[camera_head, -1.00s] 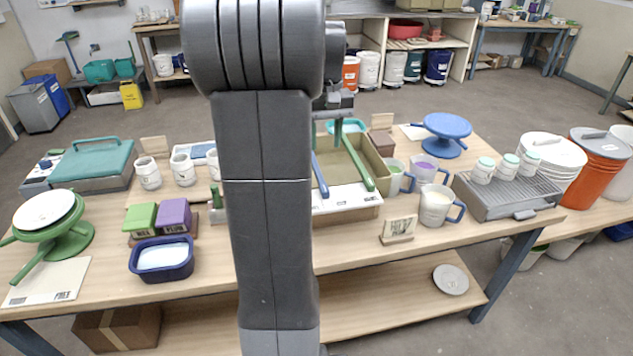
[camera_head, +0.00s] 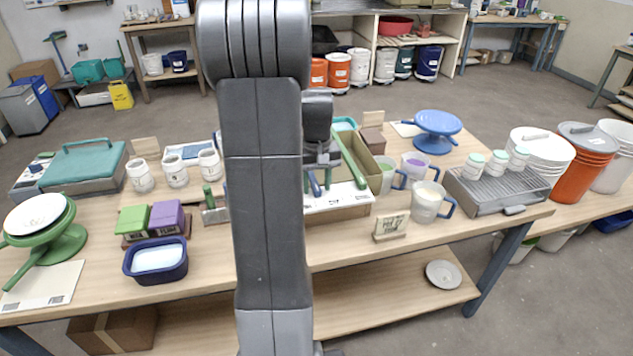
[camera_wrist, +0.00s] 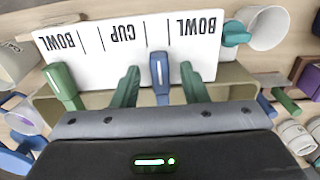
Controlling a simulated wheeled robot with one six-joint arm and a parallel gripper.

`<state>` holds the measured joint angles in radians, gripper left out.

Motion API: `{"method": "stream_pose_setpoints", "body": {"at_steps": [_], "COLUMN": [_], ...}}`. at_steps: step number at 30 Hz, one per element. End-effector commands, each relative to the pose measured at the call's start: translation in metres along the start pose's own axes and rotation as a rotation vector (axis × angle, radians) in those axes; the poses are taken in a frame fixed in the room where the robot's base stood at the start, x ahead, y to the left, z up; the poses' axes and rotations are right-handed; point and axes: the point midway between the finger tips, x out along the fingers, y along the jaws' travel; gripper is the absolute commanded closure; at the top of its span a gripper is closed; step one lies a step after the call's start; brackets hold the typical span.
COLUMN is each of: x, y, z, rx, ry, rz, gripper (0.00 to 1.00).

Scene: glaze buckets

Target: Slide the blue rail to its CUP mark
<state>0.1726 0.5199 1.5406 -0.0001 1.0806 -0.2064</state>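The blue rail (camera_wrist: 160,75) lies over the edge of a white label board (camera_wrist: 150,40) on an open tan box (camera_wrist: 235,75). In the wrist view its end is between the CUP mark (camera_wrist: 123,33) and the right-hand BOWL mark (camera_wrist: 195,25). A green rail (camera_wrist: 62,85) lies near the left-hand BOWL mark. My gripper (camera_wrist: 160,90) is open, with one teal finger on each side of the blue rail and a visible gap on both sides. In the head view the blue rail (camera_head: 314,184) is partly hidden by my gripper (camera_head: 317,180); the green rail (camera_head: 352,160) is clear.
Right of the box stand cups (camera_head: 427,201), a small sign (camera_head: 390,227), a blue turntable (camera_head: 437,130) and a grey rack (camera_head: 497,187) with jars. Left are green and purple blocks (camera_head: 166,217) and a navy tub (camera_head: 156,258).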

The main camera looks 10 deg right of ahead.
Motion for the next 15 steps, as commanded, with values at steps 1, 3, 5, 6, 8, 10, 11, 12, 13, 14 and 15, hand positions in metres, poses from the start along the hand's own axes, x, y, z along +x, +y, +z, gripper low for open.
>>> {"method": "stream_pose_setpoints", "body": {"at_steps": [1,3,5,6,8,10,11,12,13,14,15], "x": [0.0000,0.0000,-0.0001,-0.0001,-0.0002,-0.0002,-0.0002,-0.0002,-0.0002,-0.0003,-0.0003], "y": [0.0000,0.0000,0.0000,0.0000,0.0000,0.0000,0.0000,0.0000,0.0000,0.0001,0.0012], "z": [0.0000,0.0000,0.0000,0.0000,0.0000,0.0000,0.0000,0.0000,0.0000,0.0000,0.0000], "rx": [0.000,0.000,0.000,0.000,0.000,0.000,0.000,0.000,0.000,0.000,0.001], "ry": [0.000,0.000,0.000,0.000,0.000,0.000,0.000,0.000,0.000,0.000,0.000], "rz": [0.000,0.000,0.000,0.000,0.000,0.000,0.000,0.000,0.000,0.000,0.000], "gripper": [0.60,0.60,0.72,0.80,0.91,1.00,1.00,1.00,1.00,1.00,1.00]}}
